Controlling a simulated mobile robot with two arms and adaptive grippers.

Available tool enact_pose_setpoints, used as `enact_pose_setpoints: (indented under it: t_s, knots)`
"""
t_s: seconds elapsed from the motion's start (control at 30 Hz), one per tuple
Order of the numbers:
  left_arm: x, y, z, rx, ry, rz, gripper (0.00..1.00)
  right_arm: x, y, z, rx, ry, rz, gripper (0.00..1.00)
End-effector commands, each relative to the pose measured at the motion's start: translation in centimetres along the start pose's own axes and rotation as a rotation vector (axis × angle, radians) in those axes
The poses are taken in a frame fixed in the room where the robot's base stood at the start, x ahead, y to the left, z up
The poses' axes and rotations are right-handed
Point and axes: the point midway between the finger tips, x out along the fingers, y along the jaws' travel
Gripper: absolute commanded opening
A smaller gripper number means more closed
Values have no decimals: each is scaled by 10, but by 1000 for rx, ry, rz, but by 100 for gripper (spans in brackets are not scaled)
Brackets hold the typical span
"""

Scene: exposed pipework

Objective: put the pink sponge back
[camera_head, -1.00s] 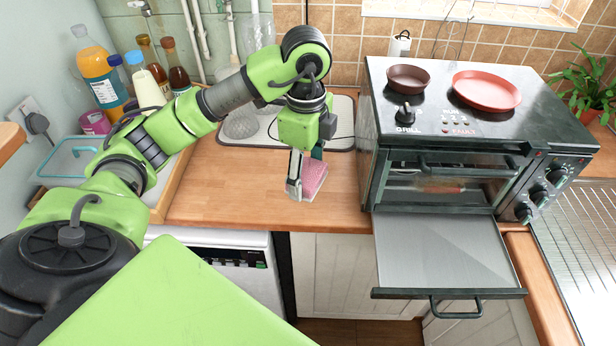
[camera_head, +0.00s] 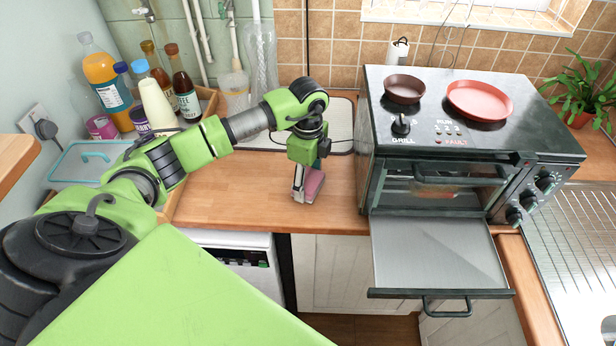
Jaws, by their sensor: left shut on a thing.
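The pink sponge (camera_head: 314,184) is in my left gripper (camera_head: 304,190), above or at the wooden counter, left of the oven. The gripper points down and is shut on the sponge. One finger hides part of the sponge, and I cannot tell whether the sponge touches the counter. My right gripper is not in view.
A toaster oven (camera_head: 470,145) with its door (camera_head: 435,255) open stands to the right, two pans on top. A tray of bottles (camera_head: 183,95) and a lidded glass container (camera_head: 85,165) are at left. A grey mat (camera_head: 340,125) lies behind the gripper. The counter (camera_head: 235,185) is clear left of the gripper.

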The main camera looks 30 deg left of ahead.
Motion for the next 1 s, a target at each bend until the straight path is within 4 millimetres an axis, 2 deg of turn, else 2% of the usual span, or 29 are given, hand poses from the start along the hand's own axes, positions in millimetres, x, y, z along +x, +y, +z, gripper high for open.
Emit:
enact_pose_setpoints:
  t_s: [0.23,0.27,0.3,0.33,0.63,0.77,0.87,1.0]
  knots:
    - [4,0,0,0,0,0,42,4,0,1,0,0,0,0]
    - [4,0,0,0,0,0,64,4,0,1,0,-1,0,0]
    - [4,0,0,0,0,0,75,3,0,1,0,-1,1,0]
    - [4,0,0,0,0,0,78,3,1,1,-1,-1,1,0]
    - [3,0,0,0,0,0,78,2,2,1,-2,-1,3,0]
    - [-3,-1,0,0,1,-2,78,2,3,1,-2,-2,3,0]
    - [-16,-1,0,0,2,-4,78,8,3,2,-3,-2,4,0]
    - [-45,-2,0,0,2,-7,78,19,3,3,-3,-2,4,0]
